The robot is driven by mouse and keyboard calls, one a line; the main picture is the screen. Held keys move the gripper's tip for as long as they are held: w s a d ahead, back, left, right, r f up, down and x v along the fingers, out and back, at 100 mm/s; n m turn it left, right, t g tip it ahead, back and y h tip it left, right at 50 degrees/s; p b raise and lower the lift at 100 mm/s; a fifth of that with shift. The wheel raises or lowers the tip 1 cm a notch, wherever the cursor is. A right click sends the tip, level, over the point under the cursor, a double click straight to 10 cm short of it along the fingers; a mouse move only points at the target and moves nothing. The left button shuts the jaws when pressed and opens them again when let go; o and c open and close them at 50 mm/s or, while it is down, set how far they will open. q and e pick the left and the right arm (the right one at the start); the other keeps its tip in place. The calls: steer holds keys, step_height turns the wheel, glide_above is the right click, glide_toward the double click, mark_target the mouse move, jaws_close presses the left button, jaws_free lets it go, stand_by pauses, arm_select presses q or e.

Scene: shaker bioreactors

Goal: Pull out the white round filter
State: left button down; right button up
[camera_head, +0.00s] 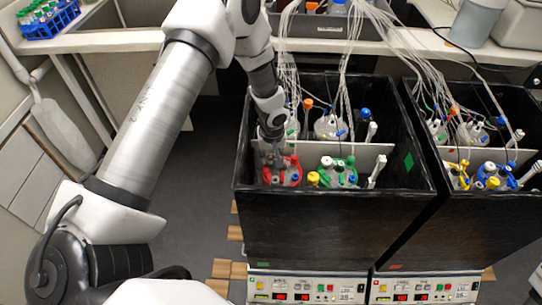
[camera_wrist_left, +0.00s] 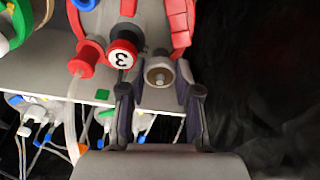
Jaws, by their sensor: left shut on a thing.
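The white round filter (camera_wrist_left: 160,72), a short pale cylinder with a brownish centre, sits between the fingertips of my left gripper (camera_wrist_left: 158,84) in the left wrist view. The gripper is shut on it. It is beside a red-collared cap marked 3 (camera_wrist_left: 123,53) on the red-topped vessel. In the head view my left gripper (camera_head: 272,155) reaches down into the front left compartment of the left black box, over the red-topped vessel (camera_head: 283,176). The gripper hides the filter there. My right gripper is not in view.
A green-topped vessel (camera_head: 338,172) stands right beside the red one. A pale divider (camera_head: 375,155) separates the back vessels, and many thin tubes hang from above. A second black box (camera_head: 470,220) holds yellow- and blue-topped vessels. A blue tube rack (camera_head: 48,18) is at the far left.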

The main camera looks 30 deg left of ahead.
mark_target(271, 158)
arm_select(q)
steer(key=shift+r, duration=0.5)
steer(key=shift+r, duration=0.1)
steer(key=shift+r+p, duration=0.4)
steer(key=shift+r, duration=0.05)
steer(key=shift+r+p, duration=0.75)
steer(key=shift+r, duration=0.75)
steer(key=shift+d, duration=0.1)
